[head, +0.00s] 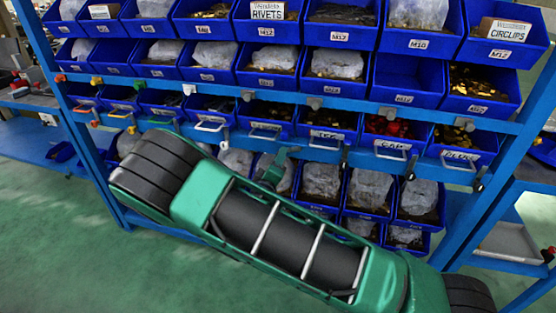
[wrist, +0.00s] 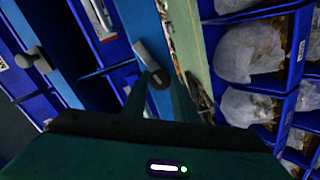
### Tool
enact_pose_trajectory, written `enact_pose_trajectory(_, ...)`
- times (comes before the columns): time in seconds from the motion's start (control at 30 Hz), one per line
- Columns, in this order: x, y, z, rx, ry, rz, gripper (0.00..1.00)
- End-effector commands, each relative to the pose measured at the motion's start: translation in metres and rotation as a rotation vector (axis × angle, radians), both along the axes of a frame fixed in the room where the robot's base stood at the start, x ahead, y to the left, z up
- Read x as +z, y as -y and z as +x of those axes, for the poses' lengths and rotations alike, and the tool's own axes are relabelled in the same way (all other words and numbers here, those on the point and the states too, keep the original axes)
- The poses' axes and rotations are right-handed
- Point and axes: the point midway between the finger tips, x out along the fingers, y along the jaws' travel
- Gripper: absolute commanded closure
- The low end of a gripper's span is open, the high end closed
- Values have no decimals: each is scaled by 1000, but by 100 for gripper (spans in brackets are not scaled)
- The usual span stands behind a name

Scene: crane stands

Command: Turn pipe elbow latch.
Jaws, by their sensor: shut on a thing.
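My gripper (head: 277,167) is at the lower blue rail of the rack, near the middle. In the wrist view my gripper (wrist: 160,88) has its two dark green fingers on either side of a small grey latch (wrist: 149,58) and is shut on it. The latch is a flat light bar with a dark round end between the fingertips. In the head view my gripper hides most of this latch. I cannot read a pipe elbow label in either view.
A blue rack (head: 350,107) holds rows of labelled blue bins. Grey knobs line its upper rail, and another grey latch (wrist: 33,60) is at the left of the wrist view. Dark latches (head: 409,165) sit further right on the lower rail. Green floor (head: 60,220) is clear at left.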

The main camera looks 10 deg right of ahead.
Motion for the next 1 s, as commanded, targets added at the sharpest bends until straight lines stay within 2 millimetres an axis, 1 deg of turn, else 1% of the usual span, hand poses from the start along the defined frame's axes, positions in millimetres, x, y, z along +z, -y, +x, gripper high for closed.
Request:
enact_pose_trajectory(0.03,-3,-2,0,4,-25,-35,97)
enact_pose_trajectory(0.7,-4,-3,0,7,-326,-596,97)
enact_pose_trajectory(1.0,-5,-3,0,9,-447,-823,97)
